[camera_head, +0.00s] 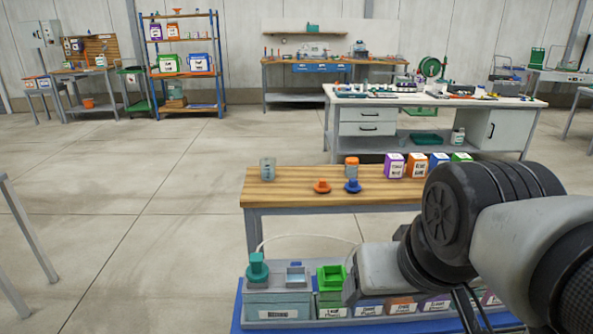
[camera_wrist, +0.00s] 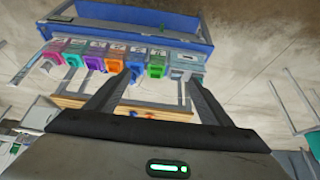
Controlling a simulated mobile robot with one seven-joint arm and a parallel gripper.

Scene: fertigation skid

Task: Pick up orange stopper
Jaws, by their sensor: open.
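The orange stopper (camera_head: 321,186) stands on the wooden-topped bench (camera_head: 285,200), left of a blue stopper (camera_head: 352,186). In the wrist view the orange stopper (camera_wrist: 150,117) is a small spot near the gripper's base, beside the blue stopper (camera_wrist: 135,114), on the bench strip behind the fingers. My gripper (camera_wrist: 156,74) is open, with nothing between its fingers. It is apart from the stopper; in the head view my arm reaches in from the right and the gripper is mostly hidden.
A clear jar (camera_head: 267,169), an orange-lidded jar (camera_head: 351,167) and several labelled boxes (camera_head: 394,165) stand along the bench's back. In front is a blue tray (camera_head: 237,322) with a teal-topped tank (camera_head: 277,298) and a green box (camera_head: 331,278).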

